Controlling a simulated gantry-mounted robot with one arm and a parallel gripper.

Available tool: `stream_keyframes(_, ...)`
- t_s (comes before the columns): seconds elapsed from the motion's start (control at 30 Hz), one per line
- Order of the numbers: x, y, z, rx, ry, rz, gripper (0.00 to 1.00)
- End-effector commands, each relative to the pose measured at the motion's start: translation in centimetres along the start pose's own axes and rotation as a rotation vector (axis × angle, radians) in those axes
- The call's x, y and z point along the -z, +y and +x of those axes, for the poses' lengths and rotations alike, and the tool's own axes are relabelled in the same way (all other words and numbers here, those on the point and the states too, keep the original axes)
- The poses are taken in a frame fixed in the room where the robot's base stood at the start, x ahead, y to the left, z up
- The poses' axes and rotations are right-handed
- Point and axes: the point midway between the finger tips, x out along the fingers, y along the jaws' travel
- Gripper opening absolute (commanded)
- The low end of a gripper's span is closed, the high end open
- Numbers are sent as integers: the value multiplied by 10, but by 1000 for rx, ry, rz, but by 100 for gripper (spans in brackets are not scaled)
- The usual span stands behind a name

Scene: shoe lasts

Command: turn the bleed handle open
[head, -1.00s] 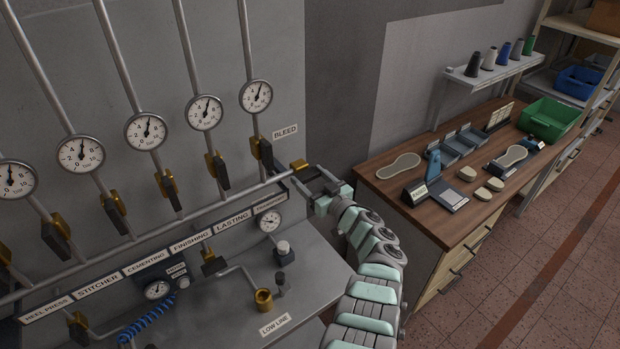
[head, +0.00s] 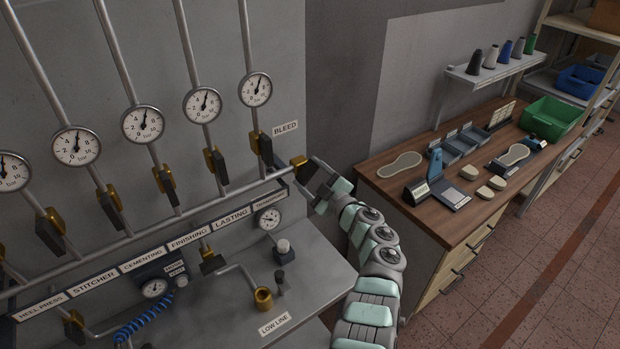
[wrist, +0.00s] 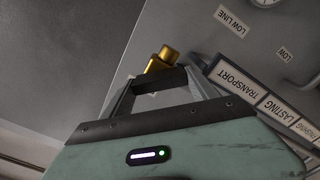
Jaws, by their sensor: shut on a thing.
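The bleed valve is a brass fitting (head: 299,161) at the right end of the manifold pipe, below the BLEED sign (head: 285,128). In the wrist view its brass body (wrist: 160,61) is just beyond my fingers. A dark bar, the bleed handle (wrist: 166,79), lies across between the fingertips. My gripper (head: 313,181) is at the right end of the pipe, tilted, its fingers pointing up and left. It is shut on the handle; it also shows in the wrist view (wrist: 164,88). In the head view the fingers and handle are hard to separate.
Several dark-handled brass valves (head: 216,164) and gauges (head: 255,89) line the pipes to the left. A labelled strip (head: 189,238) runs below the manifold. The workbench (head: 400,215) with shoe parts stands to the right. A bare grey wall is behind my gripper.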

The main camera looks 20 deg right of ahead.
Motion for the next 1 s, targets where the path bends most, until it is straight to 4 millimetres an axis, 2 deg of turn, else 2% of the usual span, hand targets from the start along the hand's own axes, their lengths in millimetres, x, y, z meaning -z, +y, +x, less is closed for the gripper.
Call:
stream_keyframes(0.6, -3, -5, 0, 0, 1, -570, 28)
stream_keyframes(1.0, -3, -4, 0, 0, -2, -793, 28)
